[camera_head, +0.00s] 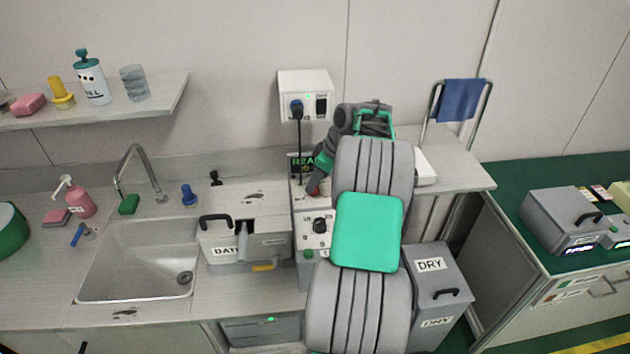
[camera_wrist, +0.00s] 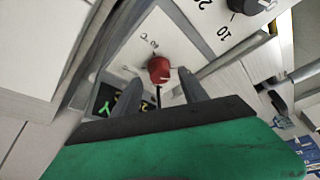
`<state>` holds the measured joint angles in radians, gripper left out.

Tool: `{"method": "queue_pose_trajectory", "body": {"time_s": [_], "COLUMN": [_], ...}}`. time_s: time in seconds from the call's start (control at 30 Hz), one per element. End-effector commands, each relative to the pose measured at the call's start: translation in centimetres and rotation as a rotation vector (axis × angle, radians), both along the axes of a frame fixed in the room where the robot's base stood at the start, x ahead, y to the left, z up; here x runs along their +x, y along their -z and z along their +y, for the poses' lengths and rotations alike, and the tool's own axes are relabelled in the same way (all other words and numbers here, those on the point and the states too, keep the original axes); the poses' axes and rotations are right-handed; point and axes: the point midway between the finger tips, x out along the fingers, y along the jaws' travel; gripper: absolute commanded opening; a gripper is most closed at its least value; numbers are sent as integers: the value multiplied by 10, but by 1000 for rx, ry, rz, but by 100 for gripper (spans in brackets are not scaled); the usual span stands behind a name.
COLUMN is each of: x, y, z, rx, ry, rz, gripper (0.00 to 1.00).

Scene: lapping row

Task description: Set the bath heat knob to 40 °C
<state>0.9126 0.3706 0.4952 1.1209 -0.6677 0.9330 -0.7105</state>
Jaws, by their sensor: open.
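The red knob (camera_wrist: 158,69) sits on a pale panel with a "°C" mark beside it in the wrist view. It has a pale pointer line; the reading is too small to tell. My gripper (camera_wrist: 160,76) is open, with one finger left and one right of the red knob; whether they touch it I cannot tell. In the head view the red knob (camera_head: 313,190) is small and partly covered by my gripper (camera_head: 319,181). The bath (camera_head: 222,252), a grey box labelled "BATH" in part, stands left of the control panel (camera_head: 306,238).
A black knob (camera_head: 320,226) with numbers lies below the red one; it also shows in the wrist view (camera_wrist: 249,5). A wall socket (camera_head: 305,95) with a plugged cable is above. The sink (camera_head: 138,262) is left.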

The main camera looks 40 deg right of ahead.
Motion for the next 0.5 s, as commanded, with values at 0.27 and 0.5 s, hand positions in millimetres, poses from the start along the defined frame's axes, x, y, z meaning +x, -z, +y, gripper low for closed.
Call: {"method": "queue_pose_trajectory", "body": {"time_s": [0.27, 0.5], "x": [6, 6], "y": [15, 15], "z": [3, 3], "rx": [-1, -1], "ry": [-1, 0], "rz": [0, 0], "gripper": [51, 41]}}
